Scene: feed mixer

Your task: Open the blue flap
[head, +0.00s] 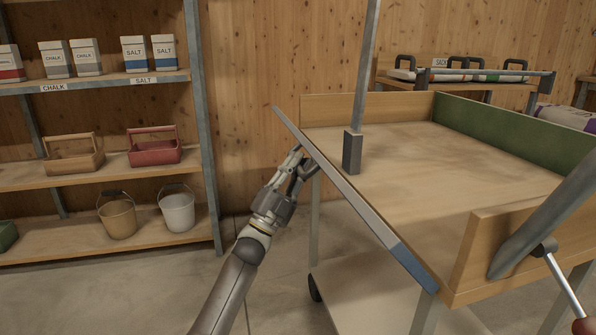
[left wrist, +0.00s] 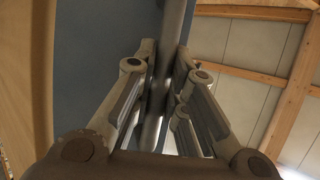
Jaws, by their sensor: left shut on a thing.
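The blue flap (head: 411,262) stands along the left side of the wooden mixing table, seen almost edge-on as a long slanting edge in the head view. Its blue-grey face fills the upper left of the left wrist view (left wrist: 98,60). My left gripper (head: 299,162) is at the flap's outer side, near its far half. In the left wrist view its fingers (left wrist: 165,75) are closed around a round grey bar handle (left wrist: 176,35) in front of the blue face. In the head view the handle is hidden behind the gripper. My right gripper is out of view.
The table bed (head: 440,165) is bare, with a green board (head: 510,130) on its far right side. A grey post (head: 352,152) rises near the flap. A lever with a rod (head: 565,285) is at lower right. Shelves (head: 110,165) with boxes and buckets stand left; floor between is clear.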

